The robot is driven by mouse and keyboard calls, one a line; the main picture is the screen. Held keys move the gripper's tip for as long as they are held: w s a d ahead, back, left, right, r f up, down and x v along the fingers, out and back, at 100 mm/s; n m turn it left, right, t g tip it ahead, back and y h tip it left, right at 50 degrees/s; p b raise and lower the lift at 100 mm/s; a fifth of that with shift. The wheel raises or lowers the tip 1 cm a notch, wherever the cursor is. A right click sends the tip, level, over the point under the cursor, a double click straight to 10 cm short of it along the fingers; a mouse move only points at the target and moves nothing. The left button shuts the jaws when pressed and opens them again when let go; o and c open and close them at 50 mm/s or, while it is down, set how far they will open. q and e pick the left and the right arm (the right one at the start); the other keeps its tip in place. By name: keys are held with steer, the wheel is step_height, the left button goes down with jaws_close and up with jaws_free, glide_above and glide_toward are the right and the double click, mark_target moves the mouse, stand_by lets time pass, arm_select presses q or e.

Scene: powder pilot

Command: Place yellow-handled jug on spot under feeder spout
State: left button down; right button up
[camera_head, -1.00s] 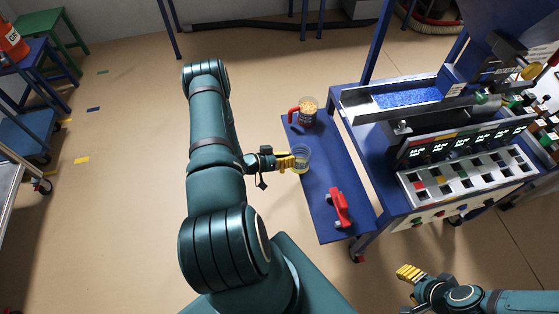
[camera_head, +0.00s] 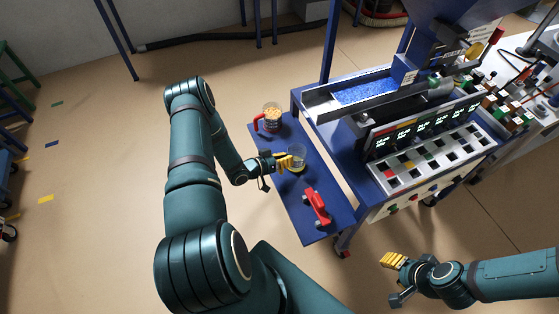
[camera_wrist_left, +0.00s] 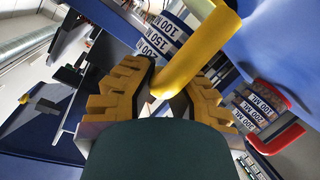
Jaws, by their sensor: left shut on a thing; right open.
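The clear yellow-handled jug (camera_head: 298,158) is over the blue side shelf (camera_head: 298,218) in the head view; I cannot tell whether its base touches the shelf. My left gripper (camera_head: 285,162) is shut on its handle. In the left wrist view, the yellow handle (camera_wrist_left: 195,50) lies between the yellow fingers, with the jug's white volume labels (camera_wrist_left: 158,38) behind. The feeder (camera_head: 352,95) has a trough of blue granules, right of and above the jug. The spot under its spout cannot be made out. My right gripper (camera_head: 393,260) is open and empty at the lower right.
A red-handled jug (camera_head: 272,117) with orange contents stands at the shelf's far end. A red handle-shaped object (camera_head: 317,206) lies near the shelf's near end. A control panel (camera_head: 425,150) with lit displays stands right of the shelf.

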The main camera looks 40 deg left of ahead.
arm_select(q)
steer(key=shift+w+d, duration=0.15)
steer(key=shift+w, duration=0.2)
steer(key=shift+f, duration=0.6)
stand_by(0.3)
steer(key=shift+c, duration=1.9)
jaws_free()
steer(key=shift+s, duration=0.1)
steer(key=p+v, duration=0.2)
steer(key=v, duration=1.2)
steer(key=shift+r, duration=0.1)
